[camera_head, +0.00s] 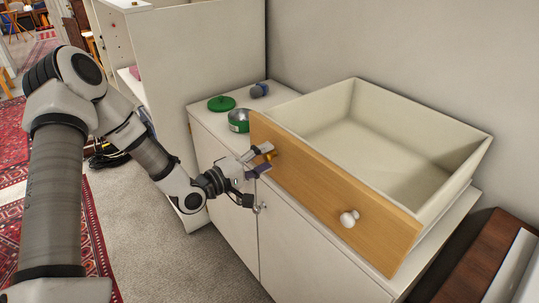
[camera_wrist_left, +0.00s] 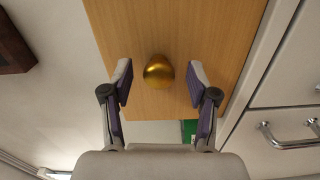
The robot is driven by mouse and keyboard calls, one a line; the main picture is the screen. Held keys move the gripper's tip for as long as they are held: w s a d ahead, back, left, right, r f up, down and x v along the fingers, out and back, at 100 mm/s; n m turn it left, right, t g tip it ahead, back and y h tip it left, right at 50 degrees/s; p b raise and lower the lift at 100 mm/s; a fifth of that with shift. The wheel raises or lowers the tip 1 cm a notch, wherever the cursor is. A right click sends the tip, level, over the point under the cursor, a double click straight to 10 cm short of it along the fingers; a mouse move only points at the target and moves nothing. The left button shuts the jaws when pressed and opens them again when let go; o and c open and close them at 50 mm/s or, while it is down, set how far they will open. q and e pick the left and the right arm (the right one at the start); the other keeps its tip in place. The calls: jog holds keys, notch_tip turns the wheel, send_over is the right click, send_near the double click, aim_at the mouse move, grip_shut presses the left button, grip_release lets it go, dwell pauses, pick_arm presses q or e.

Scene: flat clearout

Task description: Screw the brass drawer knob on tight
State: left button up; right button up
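The brass knob (camera_wrist_left: 159,72) is round and sits on the wooden drawer front (camera_wrist_left: 180,30). In the head view the knob (camera_head: 270,155) shows as a small gold spot near the left end of the drawer front (camera_head: 330,200). My left gripper (camera_wrist_left: 160,84) is open, with a finger on each side of the knob and a gap on both sides. In the head view my left gripper (camera_head: 259,162) is at the knob. A white knob (camera_head: 349,218) is on the right part of the same front. The knob's base is hidden behind it. My right gripper is out of view.
The empty white drawer (camera_head: 390,160) rests on a white cabinet top (camera_head: 205,108). A green lid (camera_head: 221,103), a green-and-silver tin (camera_head: 239,120) and a dark blue item (camera_head: 259,89) stand left of it.

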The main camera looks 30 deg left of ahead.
pick_arm(q)
jog(key=shift+a, duration=0.1)
jog(key=v, duration=0.7)
jog(key=shift+s, duration=0.25)
